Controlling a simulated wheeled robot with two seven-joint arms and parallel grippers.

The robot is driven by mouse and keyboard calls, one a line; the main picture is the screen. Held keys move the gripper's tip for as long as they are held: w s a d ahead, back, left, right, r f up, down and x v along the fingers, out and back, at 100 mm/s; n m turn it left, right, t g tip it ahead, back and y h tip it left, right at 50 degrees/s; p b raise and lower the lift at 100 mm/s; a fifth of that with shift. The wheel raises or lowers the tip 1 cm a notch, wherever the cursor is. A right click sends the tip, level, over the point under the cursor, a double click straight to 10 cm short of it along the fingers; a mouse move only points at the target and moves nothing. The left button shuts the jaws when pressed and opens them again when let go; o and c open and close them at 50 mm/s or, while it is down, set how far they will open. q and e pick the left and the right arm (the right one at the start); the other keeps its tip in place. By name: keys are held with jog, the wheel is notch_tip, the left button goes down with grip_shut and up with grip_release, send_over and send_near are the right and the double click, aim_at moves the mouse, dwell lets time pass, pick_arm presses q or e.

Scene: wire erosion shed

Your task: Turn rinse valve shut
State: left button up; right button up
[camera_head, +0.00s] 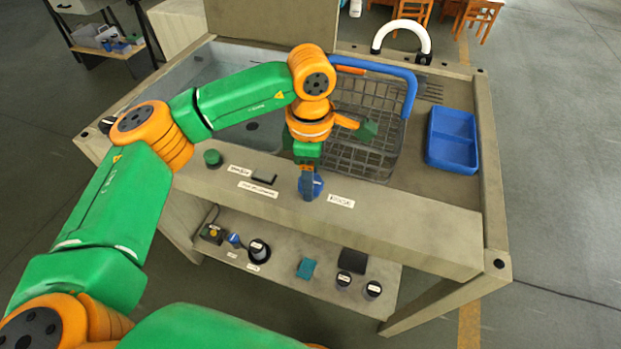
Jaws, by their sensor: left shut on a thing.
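The rinse valve's blue knob (311,187) stands at the front ledge of the bench, with a white label (341,201) just right of it. My left gripper (307,177) points down onto the blue knob and is shut on it; the fingers hide part of the knob. I cannot read the label's words clearly or tell how far the knob is turned. My right gripper is not in view.
A wire basket (362,130) with a blue handle stands behind my left gripper. A blue divided tray (452,140) lies at right. A green knob (212,158) and a black piece (264,179) sit left on the ledge. The lower shelf (290,288) holds small items.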

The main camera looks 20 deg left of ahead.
pick_arm(q)
jog(key=shift+m, duration=0.3)
dwell(0.4)
jog(key=o, duration=1.4)
jog(key=shift+c, duration=0.2)
notch_tip(320, 180, up, 7)
jog(key=shift+r+b, duration=0.1)
jog(key=shift+b, duration=0.45)
